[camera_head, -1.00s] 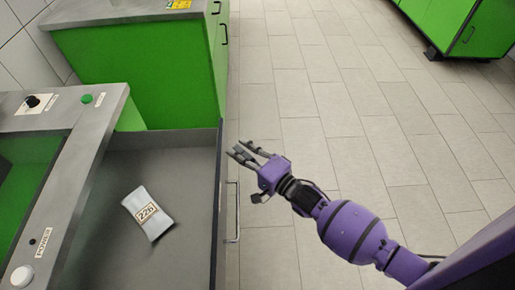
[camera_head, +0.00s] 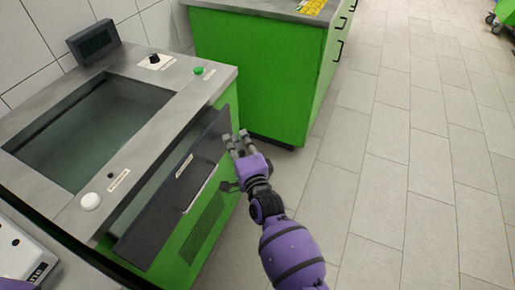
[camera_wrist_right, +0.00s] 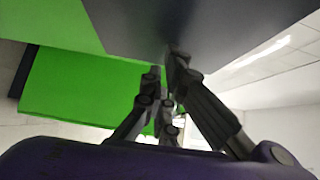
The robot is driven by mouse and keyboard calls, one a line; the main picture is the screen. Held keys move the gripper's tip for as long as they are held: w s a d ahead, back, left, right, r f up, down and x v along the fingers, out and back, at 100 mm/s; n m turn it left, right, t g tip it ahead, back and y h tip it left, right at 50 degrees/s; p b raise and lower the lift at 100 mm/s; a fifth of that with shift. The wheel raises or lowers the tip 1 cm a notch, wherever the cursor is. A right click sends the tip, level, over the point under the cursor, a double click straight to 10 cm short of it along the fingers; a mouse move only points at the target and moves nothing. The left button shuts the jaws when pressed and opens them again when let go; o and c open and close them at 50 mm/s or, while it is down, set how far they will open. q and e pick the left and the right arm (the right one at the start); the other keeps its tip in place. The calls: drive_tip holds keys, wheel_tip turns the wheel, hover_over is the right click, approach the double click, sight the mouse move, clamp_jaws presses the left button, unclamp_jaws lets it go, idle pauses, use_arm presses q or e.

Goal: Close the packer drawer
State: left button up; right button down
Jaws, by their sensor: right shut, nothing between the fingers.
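The packer drawer (camera_head: 165,205) has a dark grey front panel with a bar handle and stands slightly out of the packer machine (camera_head: 140,75). A narrow strip of its inside shows behind the panel. My right gripper (camera_head: 236,142) is shut and empty at the far end of the drawer front, on its outer side. In the right wrist view its fingers (camera_wrist_right: 168,90) reach up to a dark panel, the drawer front (camera_wrist_right: 190,25); the tips look close against it, but I cannot tell if they touch. My left gripper is out of view.
A green cabinet (camera_head: 265,75) with a grey top stands just beyond the packer. A white device (camera_head: 22,250) shows at the lower left. The tiled floor (camera_head: 410,170) to the right is clear.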

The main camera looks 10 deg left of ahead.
drive_tip(key=a, duration=0.1)
drive_tip(key=w+a+b, duration=0.1)
drive_tip(key=a, duration=0.1)
drive_tip(key=shift+a, duration=0.3)
drive_tip(key=shift+a+r, duration=0.1)
